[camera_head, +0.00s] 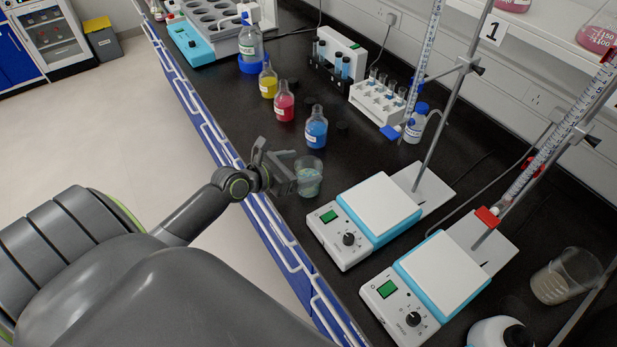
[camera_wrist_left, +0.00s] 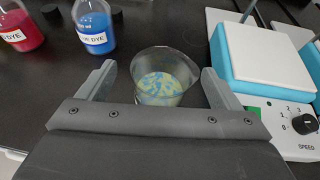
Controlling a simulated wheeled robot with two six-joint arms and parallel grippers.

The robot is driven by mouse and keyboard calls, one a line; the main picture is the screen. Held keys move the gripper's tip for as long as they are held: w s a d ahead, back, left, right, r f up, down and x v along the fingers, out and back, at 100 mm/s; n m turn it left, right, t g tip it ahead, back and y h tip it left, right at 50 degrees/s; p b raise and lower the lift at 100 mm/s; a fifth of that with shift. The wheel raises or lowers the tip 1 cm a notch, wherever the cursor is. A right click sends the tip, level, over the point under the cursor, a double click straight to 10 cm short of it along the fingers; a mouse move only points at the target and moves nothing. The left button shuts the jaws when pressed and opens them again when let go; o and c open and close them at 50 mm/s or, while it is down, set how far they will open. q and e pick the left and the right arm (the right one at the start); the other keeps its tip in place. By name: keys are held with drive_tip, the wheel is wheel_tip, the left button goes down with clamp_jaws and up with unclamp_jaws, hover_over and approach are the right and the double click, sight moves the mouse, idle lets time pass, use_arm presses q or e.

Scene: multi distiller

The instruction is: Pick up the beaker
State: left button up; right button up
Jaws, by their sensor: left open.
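A clear beaker (camera_head: 309,177) with blue and yellow-green contents stands upright on the black bench, just in front of the nearer-left end of the stirrers. In the left wrist view the beaker (camera_wrist_left: 164,77) sits between the two open fingers, with a gap on each side. My left gripper (camera_head: 290,172) is open at the beaker and partly hides its left side; in the left wrist view the fingers (camera_wrist_left: 159,82) reach along both sides of it. My right gripper is not in view.
Two stirrers (camera_head: 379,206) (camera_head: 448,272) with stands are right of the beaker. Blue (camera_head: 316,132), red (camera_head: 284,107) and yellow (camera_head: 268,85) dye bottles stand behind it. Another beaker (camera_head: 563,279) is at the far right. Bare bench lies between the blue bottle and the stirrers.

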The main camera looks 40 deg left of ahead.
sight(318, 164)
use_arm(q)
drive_tip(key=x, duration=0.5)
drive_tip(key=shift+d+f, duration=0.15)
drive_tip(key=shift+f, duration=0.1)
drive_tip(key=shift+s, duration=0.1)
drive_tip(key=shift+c, duration=0.4)
drive_tip(key=shift+s+r, duration=0.1)
drive_tip(key=shift+c, duration=1.2)
drive_tip(key=c, duration=0.9)
drive_tip(key=shift+r, duration=0.1)
drive_tip(key=shift+r+p, duration=0.95)
drive_tip(key=shift+r, duration=3.95)
